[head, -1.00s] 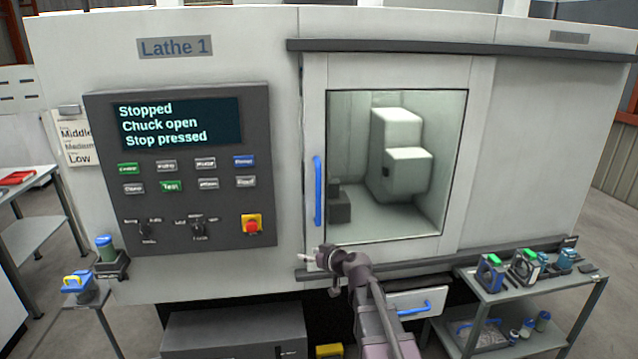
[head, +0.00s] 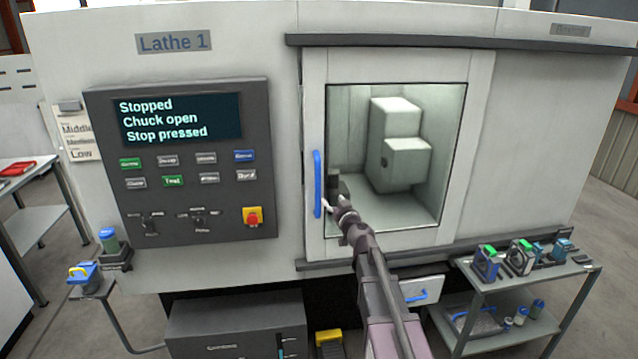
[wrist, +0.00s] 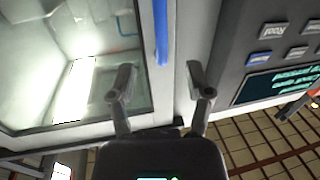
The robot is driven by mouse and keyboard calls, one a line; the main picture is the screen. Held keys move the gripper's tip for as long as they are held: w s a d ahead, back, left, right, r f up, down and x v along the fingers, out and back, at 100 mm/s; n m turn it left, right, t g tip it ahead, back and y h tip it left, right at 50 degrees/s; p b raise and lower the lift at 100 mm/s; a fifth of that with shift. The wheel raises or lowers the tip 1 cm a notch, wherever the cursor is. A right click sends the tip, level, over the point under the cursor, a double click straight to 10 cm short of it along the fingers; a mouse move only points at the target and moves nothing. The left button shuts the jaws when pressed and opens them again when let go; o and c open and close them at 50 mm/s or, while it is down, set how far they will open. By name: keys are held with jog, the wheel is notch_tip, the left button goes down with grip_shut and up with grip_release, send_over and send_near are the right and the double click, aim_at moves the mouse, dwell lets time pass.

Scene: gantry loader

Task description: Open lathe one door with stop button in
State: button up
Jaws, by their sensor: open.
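The lathe one door (head: 313,120) is shut, with a window onto the chuck area. Its vertical blue handle (head: 317,184) runs along the door's left edge. My gripper (head: 328,206) is at the lower part of the handle in the head view. In the wrist view my gripper (wrist: 159,82) is open, and the handle (wrist: 161,35) lies between the lines of its two fingers, just beyond the tips. I cannot tell whether it touches. The red stop button (head: 252,217) sits on a yellow plate at the panel's lower right. The screen (head: 178,118) reads "Stopped, Chuck open, Stop pressed".
The control panel (head: 180,160) is left of the door. A rail (head: 450,43) runs above the door, with clear wall to its right. A cart (head: 535,278) with parts stands at lower right. A drawer (head: 420,289) with a blue handle is below the door.

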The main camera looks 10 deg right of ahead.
aim_at(319, 183)
jog(key=shift+w, duration=0.15)
jog(key=w+a, duration=0.1)
jog(key=w, duration=0.8)
jog(key=w+a, duration=0.1)
jog(key=w, duration=0.3)
jog(key=shift+w+a, duration=0.15)
jog(key=shift+a, duration=0.2)
jog(key=shift+c, duration=0.3)
grip_shut()
